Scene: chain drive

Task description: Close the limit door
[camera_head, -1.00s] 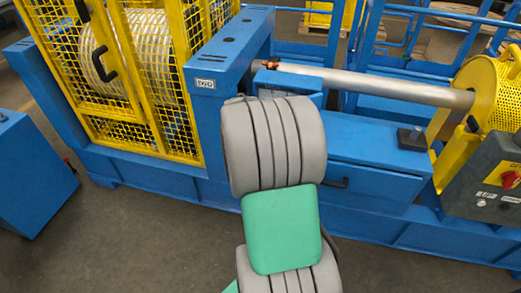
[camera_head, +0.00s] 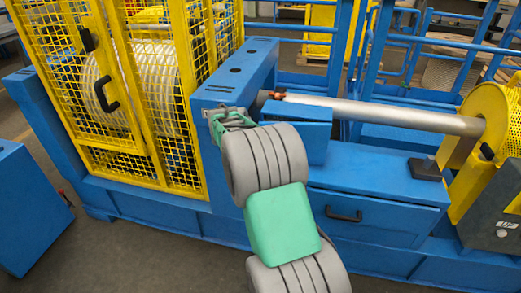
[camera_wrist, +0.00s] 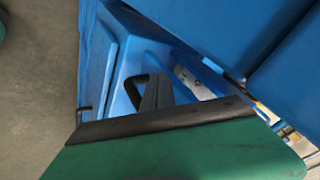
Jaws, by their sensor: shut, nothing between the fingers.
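A small blue door-like panel (camera_head: 298,111) stands under the steel bar, on the blue machine; no label on it is readable, so I cannot tell for sure that it is the limit door. My gripper (camera_head: 222,116) is at its left, beside the blue upright, partly hidden by my wrist. In the wrist view my gripper's dark fingers (camera_wrist: 157,92) are together and empty, in front of a blue housing (camera_wrist: 128,48) with a black loop handle (camera_wrist: 132,91). Whether the fingers touch the handle or the panel cannot be told.
Yellow mesh cage doors (camera_head: 118,90) with black handles stand at the left. The steel bar (camera_head: 385,115) runs right to a yellow guard (camera_head: 488,118). A blue drawer front (camera_head: 372,217) lies below. A blue box (camera_head: 28,210) stands on the open floor at left.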

